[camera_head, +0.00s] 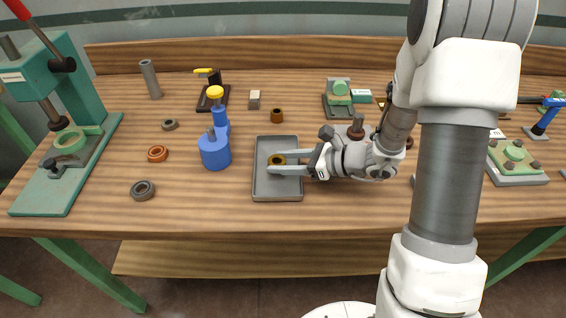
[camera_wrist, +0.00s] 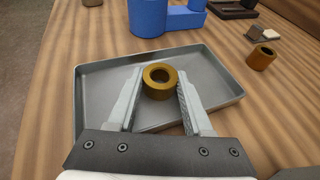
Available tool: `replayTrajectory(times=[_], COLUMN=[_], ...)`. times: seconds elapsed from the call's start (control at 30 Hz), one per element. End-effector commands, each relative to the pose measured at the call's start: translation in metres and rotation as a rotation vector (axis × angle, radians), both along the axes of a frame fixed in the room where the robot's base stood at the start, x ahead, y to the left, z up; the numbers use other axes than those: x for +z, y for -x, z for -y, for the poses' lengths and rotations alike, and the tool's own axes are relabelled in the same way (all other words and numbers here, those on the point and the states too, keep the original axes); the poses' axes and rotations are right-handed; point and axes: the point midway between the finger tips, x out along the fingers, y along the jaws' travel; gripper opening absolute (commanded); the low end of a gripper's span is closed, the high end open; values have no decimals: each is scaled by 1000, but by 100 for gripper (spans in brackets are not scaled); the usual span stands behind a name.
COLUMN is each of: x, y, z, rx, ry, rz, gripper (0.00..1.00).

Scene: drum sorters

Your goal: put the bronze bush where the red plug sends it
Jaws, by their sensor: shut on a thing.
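The bronze bush (camera_head: 277,160) is a short golden-brown ring. It also shows in the wrist view (camera_wrist: 159,80), upright with its bore facing up. My gripper (camera_head: 275,162) is shut on it, one finger on each side, inside or just above a shallow grey tray (camera_head: 277,196). I cannot tell if the bush touches the tray floor. In the wrist view the tray rim (camera_wrist: 100,66) surrounds the fingertips. I cannot pick out a red plug; my arm hides part of the bench. A dark brown knob (camera_head: 357,130) on a grey device shows behind my gripper.
A blue fixture (camera_head: 214,152) stands left of the tray. A second brownish bush (camera_head: 277,115) stands behind it. An orange ring (camera_head: 157,153) and grey rings (camera_head: 143,190) lie further left, near a green press (camera_head: 75,150). Green-topped devices (camera_head: 515,160) stand at right.

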Motion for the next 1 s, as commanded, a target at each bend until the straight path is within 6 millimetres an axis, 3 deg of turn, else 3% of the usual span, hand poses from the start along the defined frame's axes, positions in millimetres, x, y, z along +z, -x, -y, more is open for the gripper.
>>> replayTrajectory(times=[0.3,0.33,0.5,0.87,1.0], x=[-3,-2,-2,3,11], y=[-1,0,0,0,6], z=[0,0,0,0,19], rx=[0,0,1,1,-6], ry=[0,1,1,1,3], rz=[2,2,2,2,4], gripper=[0,54,80,80,80])
